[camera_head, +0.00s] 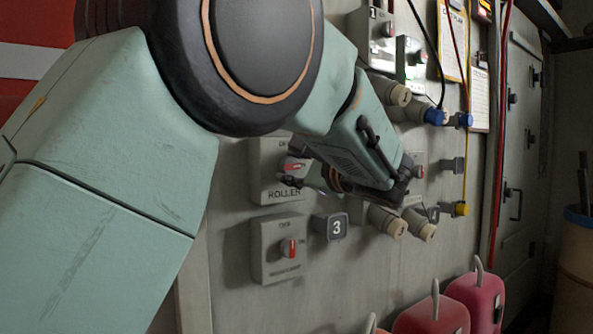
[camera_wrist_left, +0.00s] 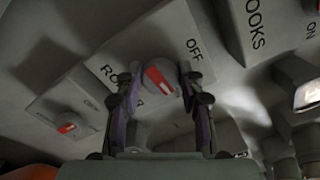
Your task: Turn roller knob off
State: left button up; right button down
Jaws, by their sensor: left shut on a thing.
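The ROLLER switch box (camera_head: 264,158) is a light grey box on the wall panel, marked ROLLER and OFF. It also shows in the left wrist view (camera_wrist_left: 176,32). Its round grey knob (camera_wrist_left: 157,79) has a red bar with a white end, lying diagonally in that view. In the head view the red bar (camera_head: 291,167) lies nearly level. My left gripper (camera_wrist_left: 158,82) is shut on the knob, one dark finger on each side. In the head view the left gripper (camera_head: 291,174) reaches the box from the right and partly covers it. My right gripper is out of view.
A HOOKS box (camera_wrist_left: 262,30) sits close to the ROLLER box. Red canisters (camera_head: 475,300) stand low in front.

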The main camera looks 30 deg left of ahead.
pick_arm(q)
jog(key=n+b, duration=1.3)
jog(key=b, duration=0.3)
jog(key=shift+w+f, duration=0.1)
jog(key=n+b, duration=0.2)
jog(key=shift+n, duration=0.4)
jog(key=shift+r+n+b, duration=0.2)
jog(key=shift+n+b, duration=0.4)
jog(key=shift+n, duration=0.1)
jog(key=o, duration=1)
jog(key=shift+o, duration=0.9)
jog(key=shift+f, duration=0.15)
jog(key=v, duration=0.7)
jog(key=shift+d, duration=0.25)
